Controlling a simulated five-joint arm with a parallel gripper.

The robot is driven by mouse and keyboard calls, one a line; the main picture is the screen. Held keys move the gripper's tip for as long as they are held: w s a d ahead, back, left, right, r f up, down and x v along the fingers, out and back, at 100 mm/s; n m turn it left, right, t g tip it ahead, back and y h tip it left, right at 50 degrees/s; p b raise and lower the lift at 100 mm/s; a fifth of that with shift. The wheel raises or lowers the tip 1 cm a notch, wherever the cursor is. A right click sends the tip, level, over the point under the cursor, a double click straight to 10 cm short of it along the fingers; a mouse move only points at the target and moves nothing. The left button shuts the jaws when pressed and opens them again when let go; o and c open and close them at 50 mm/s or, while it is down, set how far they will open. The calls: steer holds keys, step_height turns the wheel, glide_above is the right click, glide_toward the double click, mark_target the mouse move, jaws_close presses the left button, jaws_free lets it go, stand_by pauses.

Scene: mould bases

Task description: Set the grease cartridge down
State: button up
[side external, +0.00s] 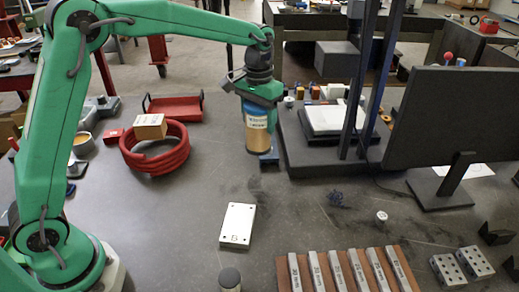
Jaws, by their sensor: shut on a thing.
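The cartridge hangs in the upper middle of the side external view. A small dark blue piece shows just below and to the right of its lower end. I cannot tell how high the cartridge is above the table.
A white plate (237,226) with corner holes lies on the grey table in front. A red coiled hose (155,160) with a cardboard box (150,127) is left. A dark press-like stand (300,150) and a monitor (450,115) are right. Labelled bars (335,270) lie at the front.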

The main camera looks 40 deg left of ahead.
steer(key=w+a+n, duration=0.1)
steer(key=w+a, duration=0.9)
steer(key=a, duration=0.1)
steer(key=shift+w+a+f, duration=0.15)
steer(key=shift+f, duration=0.2)
steer(key=w+a+f, duration=0.3)
steer(key=a+f, duration=0.4)
steer(key=a, duration=0.4)
steer(key=shift+w, duration=0.25)
steer(key=shift+f, duration=2)
steer(key=shift+f, duration=0.1)
steer(key=o, duration=1.3)
steer(key=shift+f, duration=0.1)
